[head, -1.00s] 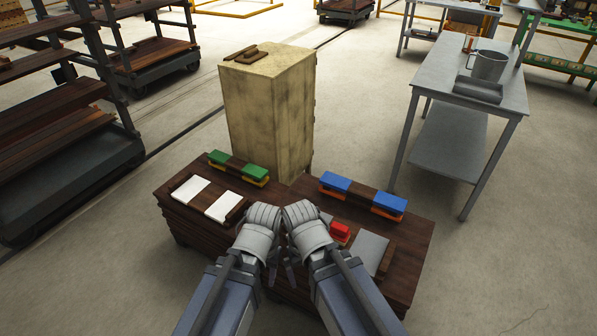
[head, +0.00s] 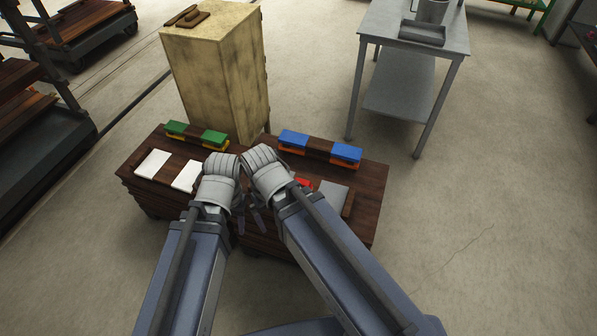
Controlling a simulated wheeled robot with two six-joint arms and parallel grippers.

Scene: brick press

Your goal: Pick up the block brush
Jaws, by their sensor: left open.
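Small two-tone blocks sit on the low dark-wood bench. A red block (head: 303,182) is partly hidden behind my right arm. Blue-over-orange blocks (head: 345,153) stand at the back right, and green-over-yellow blocks (head: 214,138) at the back left. I cannot tell for sure which of these, if any, is the block brush; bristles are too small to make out. My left gripper (head: 240,222) is open over the bench's middle, its fingers mostly hidden by the wrist. My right gripper (head: 259,217) is close beside it, with its jaws too hidden to read. I see nothing held.
The dark-wood bench (head: 367,200) also bears white pads (head: 152,163) and a grey plate (head: 331,195). A worn yellowish cabinet (head: 225,75) stands behind it, with brown wooden pieces (head: 187,17) on top. A grey metal table (head: 380,22) stands at the back right. The floor at right is clear.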

